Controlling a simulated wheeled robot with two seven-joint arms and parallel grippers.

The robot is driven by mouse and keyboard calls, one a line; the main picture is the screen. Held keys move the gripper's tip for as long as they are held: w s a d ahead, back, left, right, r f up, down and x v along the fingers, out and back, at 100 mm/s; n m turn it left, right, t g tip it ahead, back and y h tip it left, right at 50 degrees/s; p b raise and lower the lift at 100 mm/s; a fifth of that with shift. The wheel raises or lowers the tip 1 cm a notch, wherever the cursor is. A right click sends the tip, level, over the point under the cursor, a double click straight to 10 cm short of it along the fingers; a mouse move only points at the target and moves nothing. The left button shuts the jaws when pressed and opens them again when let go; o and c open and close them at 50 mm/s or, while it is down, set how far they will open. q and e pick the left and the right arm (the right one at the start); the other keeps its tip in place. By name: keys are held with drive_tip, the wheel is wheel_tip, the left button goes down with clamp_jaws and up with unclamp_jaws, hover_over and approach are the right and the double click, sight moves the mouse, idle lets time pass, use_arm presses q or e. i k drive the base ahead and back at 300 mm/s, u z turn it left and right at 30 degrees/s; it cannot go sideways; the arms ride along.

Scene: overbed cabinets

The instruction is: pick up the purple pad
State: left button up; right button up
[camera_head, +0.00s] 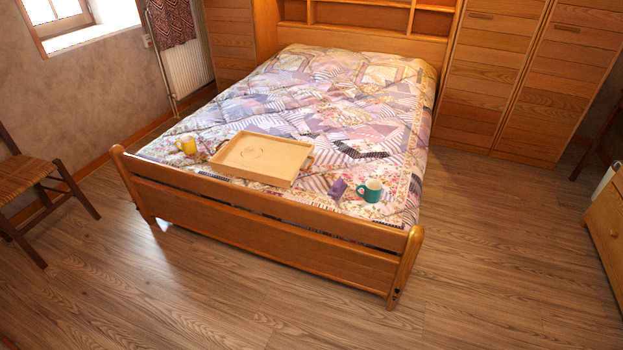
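A small purple pad (338,188) lies on the patchwork quilt near the foot of the bed, in the head view. It sits just left of a teal mug (370,191) and to the right of a wooden tray (236,168). It looks tilted or slightly raised, but it is too small to tell exactly. Neither of my grippers is in view.
A yellow mug (187,145) stands left of the tray. The wooden footboard (265,222) runs along the bed's near edge, between the floor and the pad. The wood floor (190,300) before the bed is clear. A chair (32,178) stands at left, a dresser (606,220) at right.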

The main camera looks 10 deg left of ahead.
sight(337, 188)
drive_tip(key=u, duration=0.25)
drive_tip(key=i, duration=1.2)
drive_tip(key=z, duration=0.65)
drive_tip(key=i, duration=0.45)
drive_tip(key=z, duration=0.35)
